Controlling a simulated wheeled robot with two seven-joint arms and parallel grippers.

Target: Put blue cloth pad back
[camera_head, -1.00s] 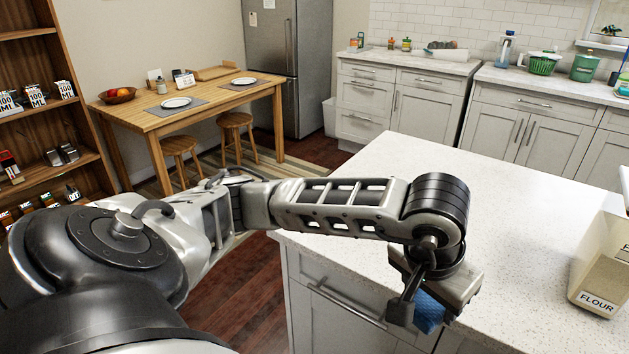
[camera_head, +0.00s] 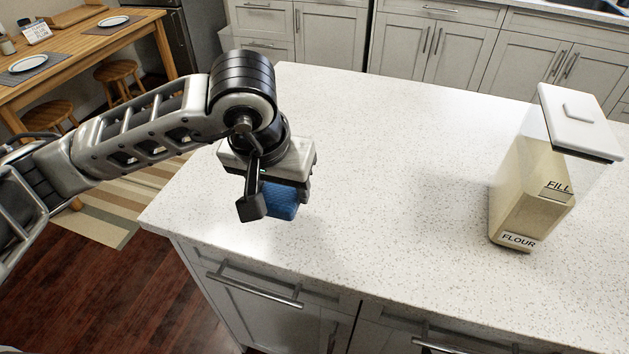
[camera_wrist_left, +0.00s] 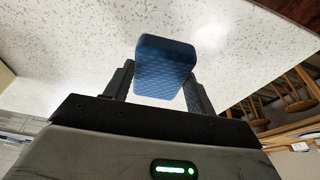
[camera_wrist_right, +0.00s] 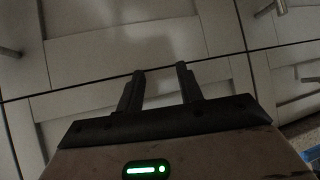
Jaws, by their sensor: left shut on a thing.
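The blue cloth pad (camera_head: 282,203) is a small textured blue block. My left gripper (camera_head: 274,198) is shut on it over the left part of the white speckled counter. In the left wrist view the pad (camera_wrist_left: 165,70) sits between the two fingers, with the counter surface beyond it. I cannot tell whether the pad touches the counter. My right gripper shows only in the right wrist view (camera_wrist_right: 160,75), where its fingers are apart with nothing between them. It faces grey cabinet fronts.
The speckled counter (camera_head: 380,170) is clear in the middle. A flour container (camera_head: 530,190) with a white lid stands at its right. A wooden table (camera_head: 90,45) with plates and stools is at the back left. Cabinets (camera_head: 450,50) line the back.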

